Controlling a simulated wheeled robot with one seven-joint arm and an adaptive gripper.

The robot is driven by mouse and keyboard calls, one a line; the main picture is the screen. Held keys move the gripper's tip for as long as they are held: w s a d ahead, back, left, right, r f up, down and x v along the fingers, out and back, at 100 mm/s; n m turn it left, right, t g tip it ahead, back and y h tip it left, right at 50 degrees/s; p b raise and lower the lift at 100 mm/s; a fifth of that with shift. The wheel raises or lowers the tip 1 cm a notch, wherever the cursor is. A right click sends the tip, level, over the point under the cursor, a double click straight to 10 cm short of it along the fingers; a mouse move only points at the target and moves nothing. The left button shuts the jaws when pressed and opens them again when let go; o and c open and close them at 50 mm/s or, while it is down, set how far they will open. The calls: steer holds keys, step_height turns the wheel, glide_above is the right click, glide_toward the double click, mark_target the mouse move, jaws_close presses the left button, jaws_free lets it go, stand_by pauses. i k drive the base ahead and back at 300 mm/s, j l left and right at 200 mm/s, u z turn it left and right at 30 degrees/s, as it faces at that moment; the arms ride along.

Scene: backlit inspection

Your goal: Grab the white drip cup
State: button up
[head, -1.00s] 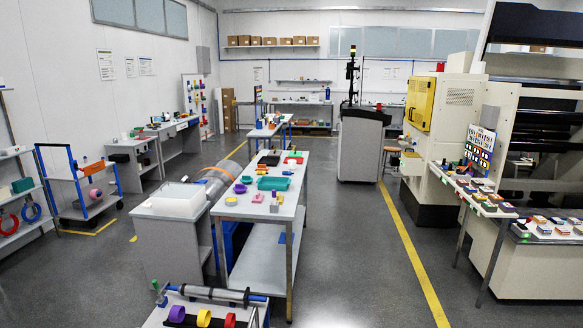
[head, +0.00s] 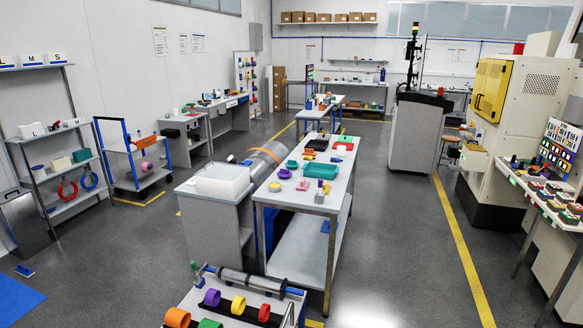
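I cannot pick out the white drip cup with certainty at this size. A small pale piece (head: 319,197) stands near the front right of the long middle table (head: 296,200), too small to name. A large white open tub (head: 222,181) sits on the grey cabinet left of that table. A white box-like thing (head: 31,130) lies on the left wall shelf. My gripper is not in view.
The middle table also holds a teal tray (head: 322,170), a yellow cup (head: 274,187) and small coloured pieces. A front bench (head: 215,298) bears a roller and coloured rings. A blue-framed cart (head: 140,180) stands left. Grey floor (head: 400,240) is clear right of the table.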

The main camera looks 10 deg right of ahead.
mark_target(341, 149)
steer(key=i+l+z, duration=0.4)
steer(key=i, duration=0.55)
steer(key=i+z, duration=0.35)
steer(key=i, duration=1.6)
steer(key=i+l+u, duration=0.15)
steer(key=i, duration=0.9)
steer(key=i+l+u, duration=0.1)
steer(key=i+u, duration=0.15)
steer(key=i, duration=0.2)
steer(key=i+l+u, duration=0.25)
steer(key=i, duration=0.15)
